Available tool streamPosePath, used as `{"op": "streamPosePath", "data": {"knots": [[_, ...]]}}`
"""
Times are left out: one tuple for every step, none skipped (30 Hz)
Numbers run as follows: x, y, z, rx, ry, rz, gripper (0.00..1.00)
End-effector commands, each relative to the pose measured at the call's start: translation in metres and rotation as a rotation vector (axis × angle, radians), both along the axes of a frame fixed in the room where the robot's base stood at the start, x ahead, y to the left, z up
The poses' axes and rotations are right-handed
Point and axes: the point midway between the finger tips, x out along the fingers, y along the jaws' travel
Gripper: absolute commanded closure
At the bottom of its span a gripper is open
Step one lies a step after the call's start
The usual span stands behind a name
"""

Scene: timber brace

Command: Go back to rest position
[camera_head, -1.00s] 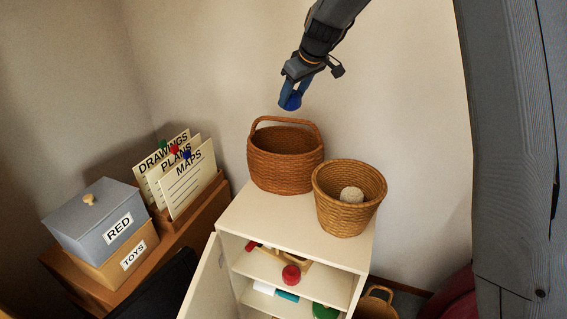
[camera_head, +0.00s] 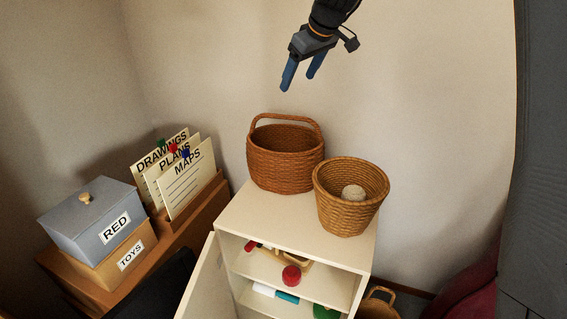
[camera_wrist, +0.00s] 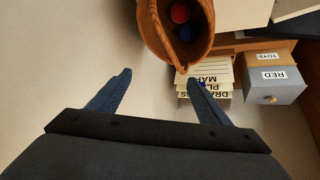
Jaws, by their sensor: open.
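My gripper (camera_head: 297,82) is up in the air above the brown handled basket (camera_head: 285,160), clear of it. Its two blue fingers are spread apart with nothing between them, as the wrist view (camera_wrist: 160,76) also shows. In the wrist view, the handled basket (camera_wrist: 160,40) is at the top, with a red ball (camera_wrist: 180,13) and a blue ball (camera_wrist: 186,34) inside. My arm enters from the top edge in the head view.
A lighter basket (camera_head: 345,215) with a pale ball (camera_head: 353,193) stands beside the handled one on the white cabinet (camera_head: 262,215). The cabinet door (camera_head: 200,280) is open. Boxes (camera_head: 95,215) and labelled cards (camera_head: 185,175) stand left. The wall area around my gripper is free.

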Motion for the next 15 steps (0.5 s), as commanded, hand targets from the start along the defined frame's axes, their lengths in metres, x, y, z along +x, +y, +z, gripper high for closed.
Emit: {"op": "streamPosePath", "data": {"knots": [[-0.0019,-0.0016,0.0041,0.000,-0.003,-0.001,0.29],[-0.0032,-0.0021,0.0059,0.000,-0.002,0.000,0.29],[-0.0046,-0.0027,0.0076,0.000,0.000,0.001,0.29],[-0.0053,-0.0030,0.0088,0.000,0.000,0.001,0.29],[-0.0059,-0.0033,0.0097,-0.001,0.000,0.001,0.29],[-0.0064,-0.0034,0.0107,-0.001,0.000,0.001,0.29],[-0.0066,-0.0035,0.0110,-0.001,0.000,0.001,0.29],[-0.0066,-0.0035,0.0112,-0.001,0.000,0.001,0.29],[-0.0067,-0.0035,0.0113,-0.001,0.000,0.001,0.29],[-0.0067,-0.0034,0.0114,-0.001,0.000,0.001,0.29],[-0.0066,-0.0034,0.0113,-0.001,0.000,0.001,0.29],[-0.0066,-0.0034,0.0113,0.000,0.000,0.001,0.29],[-0.0066,-0.0033,0.0113,0.000,0.000,0.001,0.29],[-0.0072,-0.0038,0.0106,-0.001,0.002,-0.001,0.29],[-0.0117,-0.0071,0.0063,-0.001,0.010,-0.015,0.29]]}}
